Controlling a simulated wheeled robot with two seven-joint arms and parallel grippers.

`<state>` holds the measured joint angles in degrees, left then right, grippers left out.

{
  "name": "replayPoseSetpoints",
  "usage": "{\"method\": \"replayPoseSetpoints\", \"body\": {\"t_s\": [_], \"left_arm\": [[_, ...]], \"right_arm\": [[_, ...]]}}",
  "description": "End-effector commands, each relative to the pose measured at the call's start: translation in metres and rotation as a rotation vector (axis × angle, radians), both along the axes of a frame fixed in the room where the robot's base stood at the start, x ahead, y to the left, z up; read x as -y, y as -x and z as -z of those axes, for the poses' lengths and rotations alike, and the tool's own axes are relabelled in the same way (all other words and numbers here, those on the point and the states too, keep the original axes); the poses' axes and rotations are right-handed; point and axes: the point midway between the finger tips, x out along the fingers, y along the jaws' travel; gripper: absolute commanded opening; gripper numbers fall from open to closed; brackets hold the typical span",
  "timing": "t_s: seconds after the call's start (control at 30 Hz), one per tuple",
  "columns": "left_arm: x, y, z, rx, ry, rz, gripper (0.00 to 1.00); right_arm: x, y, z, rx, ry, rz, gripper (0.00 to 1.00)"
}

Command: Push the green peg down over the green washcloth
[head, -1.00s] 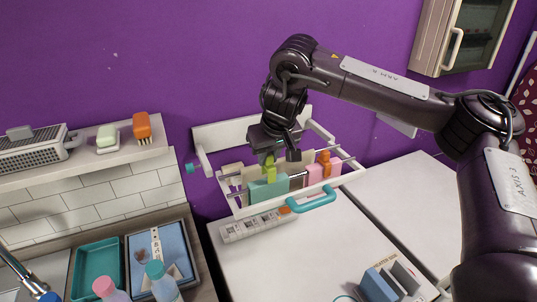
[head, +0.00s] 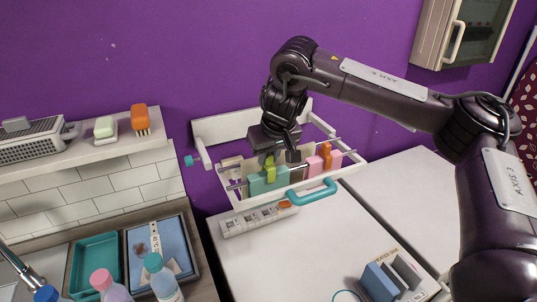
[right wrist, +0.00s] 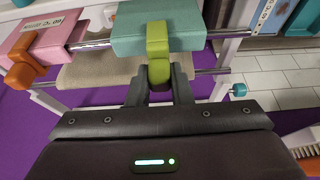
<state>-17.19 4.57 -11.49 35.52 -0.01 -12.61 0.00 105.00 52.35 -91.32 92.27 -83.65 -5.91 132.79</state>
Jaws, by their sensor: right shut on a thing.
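The green peg (head: 270,170) is upright over the top edge of the green washcloth (head: 262,184), which hangs on a rail of the white wall rack. In the right wrist view, the peg (right wrist: 157,45) straddles the washcloth (right wrist: 190,38), with part of it overlapping the cloth's face. My right gripper (head: 272,157) is above the cloth and shut on the peg's upper end. Its two dark fingers (right wrist: 158,92) flank the peg in the right wrist view. The fingers partly hide the peg's top in the head view. My left gripper is not in view.
A beige cloth (right wrist: 115,70) hangs close by.

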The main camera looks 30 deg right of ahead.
Motion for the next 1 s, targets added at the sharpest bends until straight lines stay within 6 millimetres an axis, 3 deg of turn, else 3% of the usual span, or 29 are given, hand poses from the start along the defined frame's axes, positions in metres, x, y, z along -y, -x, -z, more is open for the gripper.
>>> {"method": "replayPoseSetpoints", "body": {"t_s": [0.57, 0.6, 0.77, 1.0], "left_arm": [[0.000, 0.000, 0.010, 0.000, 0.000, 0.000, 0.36], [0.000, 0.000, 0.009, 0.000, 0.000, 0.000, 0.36], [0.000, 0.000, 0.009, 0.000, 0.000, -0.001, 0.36], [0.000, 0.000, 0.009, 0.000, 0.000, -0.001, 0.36]], "right_arm": [[0.000, 0.000, 0.015, 0.000, -0.001, 0.000, 0.00], [0.000, 0.000, 0.014, 0.000, -0.001, 0.000, 0.22], [0.000, 0.000, 0.014, 0.000, 0.000, 0.000, 0.43], [0.000, 0.000, 0.014, 0.000, 0.000, 0.000, 0.45]]}}
